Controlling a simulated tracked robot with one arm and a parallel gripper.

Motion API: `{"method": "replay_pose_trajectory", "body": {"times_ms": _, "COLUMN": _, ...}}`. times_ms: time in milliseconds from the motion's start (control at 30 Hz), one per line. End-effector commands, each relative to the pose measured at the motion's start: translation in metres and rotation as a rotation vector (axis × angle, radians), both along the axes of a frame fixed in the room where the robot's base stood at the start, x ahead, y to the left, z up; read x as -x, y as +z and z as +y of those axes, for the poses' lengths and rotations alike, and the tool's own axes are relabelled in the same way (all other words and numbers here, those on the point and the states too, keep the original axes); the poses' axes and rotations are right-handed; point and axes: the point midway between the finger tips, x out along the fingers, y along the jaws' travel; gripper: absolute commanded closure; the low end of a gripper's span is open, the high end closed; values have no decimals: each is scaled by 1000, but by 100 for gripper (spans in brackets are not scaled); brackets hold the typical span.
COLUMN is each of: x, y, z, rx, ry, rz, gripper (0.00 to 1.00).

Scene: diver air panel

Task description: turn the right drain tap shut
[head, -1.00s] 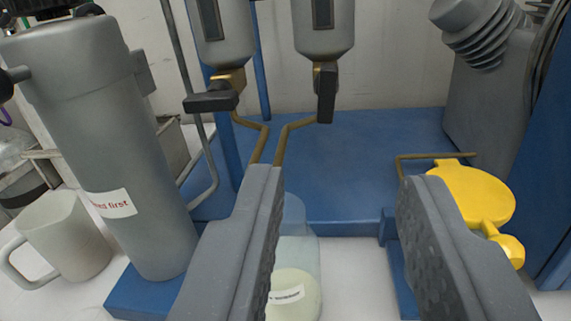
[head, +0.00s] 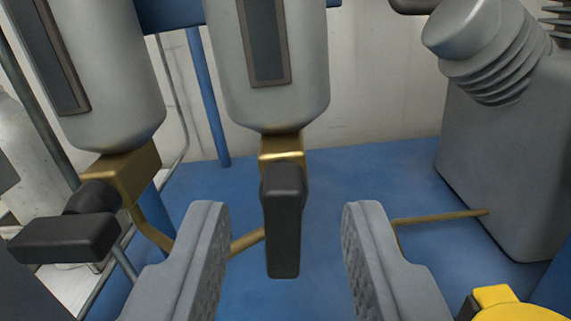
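The right drain tap (head: 282,222) has a black lever that hangs straight down from a brass body under the right grey cylinder (head: 275,60). The left drain tap (head: 65,236) has its black lever lying sideways under the left grey cylinder (head: 95,75). My gripper (head: 285,225) is open. Its two grey fingers stand on either side of the right tap's lever, with a gap on both sides and no contact visible. Brass drain pipes run down from the taps, partly hidden by the left finger.
A blue base plate (head: 330,180) lies below and behind the taps. A grey ribbed compressor block (head: 500,150) stands at the right. A yellow part (head: 505,303) is at the lower right corner. A thin brass rod (head: 440,217) passes behind the right finger.

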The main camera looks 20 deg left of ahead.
Motion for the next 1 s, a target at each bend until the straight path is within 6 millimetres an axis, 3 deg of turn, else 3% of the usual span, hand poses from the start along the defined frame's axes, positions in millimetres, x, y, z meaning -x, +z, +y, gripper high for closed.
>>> {"method": "replay_pose_trajectory", "body": {"times_ms": 200, "x": -14, "y": 2, "z": 5, "rx": 0, "ry": 1, "rz": -7, "gripper": 67}}
{"method": "replay_pose_trajectory", "body": {"times_ms": 533, "x": -16, "y": 2, "z": 5, "rx": 0, "ry": 1, "rz": -4, "gripper": 67}}
{"method": "replay_pose_trajectory", "body": {"times_ms": 667, "x": -15, "y": 2, "z": 5, "rx": 0, "ry": 1, "rz": -4, "gripper": 100}}
{"method": "replay_pose_trajectory", "body": {"times_ms": 1000, "x": -15, "y": 3, "z": 4, "rx": -19, "ry": 0, "rz": 3, "gripper": 100}}
